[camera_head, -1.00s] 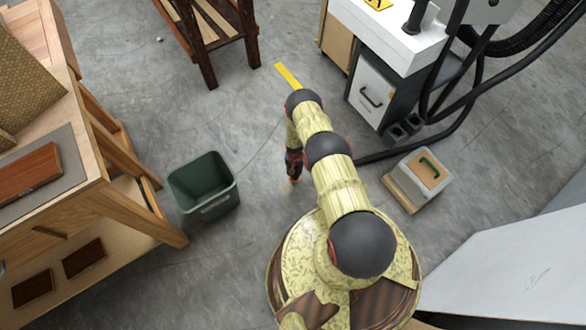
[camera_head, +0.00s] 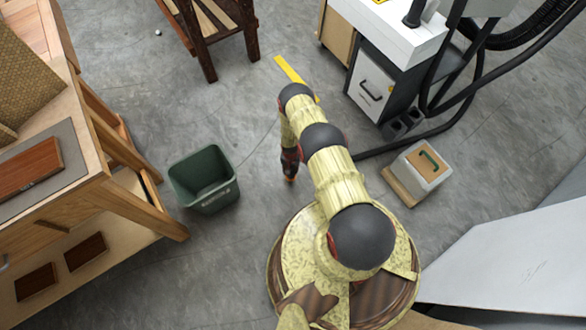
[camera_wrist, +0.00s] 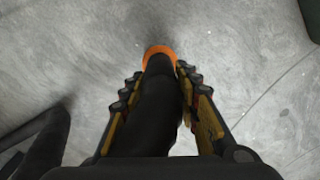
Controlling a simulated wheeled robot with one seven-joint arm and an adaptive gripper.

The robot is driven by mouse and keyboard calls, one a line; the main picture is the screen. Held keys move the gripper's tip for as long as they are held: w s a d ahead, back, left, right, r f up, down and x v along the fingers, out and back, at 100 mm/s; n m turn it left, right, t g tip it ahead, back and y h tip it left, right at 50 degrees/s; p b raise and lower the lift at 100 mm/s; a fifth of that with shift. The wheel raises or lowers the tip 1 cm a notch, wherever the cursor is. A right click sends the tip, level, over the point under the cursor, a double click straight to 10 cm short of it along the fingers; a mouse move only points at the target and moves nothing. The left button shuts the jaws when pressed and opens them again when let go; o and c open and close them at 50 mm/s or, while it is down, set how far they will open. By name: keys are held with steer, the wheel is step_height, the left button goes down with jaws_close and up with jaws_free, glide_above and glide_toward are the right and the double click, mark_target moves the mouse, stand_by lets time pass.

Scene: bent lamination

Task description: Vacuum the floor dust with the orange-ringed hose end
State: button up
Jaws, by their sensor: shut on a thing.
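My gripper (camera_wrist: 160,110) is shut on the black hose (camera_wrist: 155,105), with a finger on each side of it in the wrist view. The hose end has an orange ring (camera_wrist: 159,52) that points down at the grey concrete floor. In the head view my gripper (camera_head: 290,165) hangs low, right of the green bin, with a bit of orange at its tip. A darker smudge shows on the floor just beyond the ring in the wrist view; I cannot tell whether it is dust or shadow. The hose (camera_head: 405,147) runs behind my arm to the right.
A green bin (camera_head: 203,180) stands left of my gripper. A wooden workbench (camera_head: 140,205) is further left. A grey box with a green handle (camera_head: 420,168) and a white-topped cabinet (camera_head: 375,85) stand to the right. Yellow tape (camera_head: 288,69) lies on open floor behind.

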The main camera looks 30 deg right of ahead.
steer(key=shift+a, duration=1.05)
step_height(320, 180, up, 6)
steer(key=p, duration=0.3)
steer(key=shift+r, duration=0.25)
stand_by(0.6)
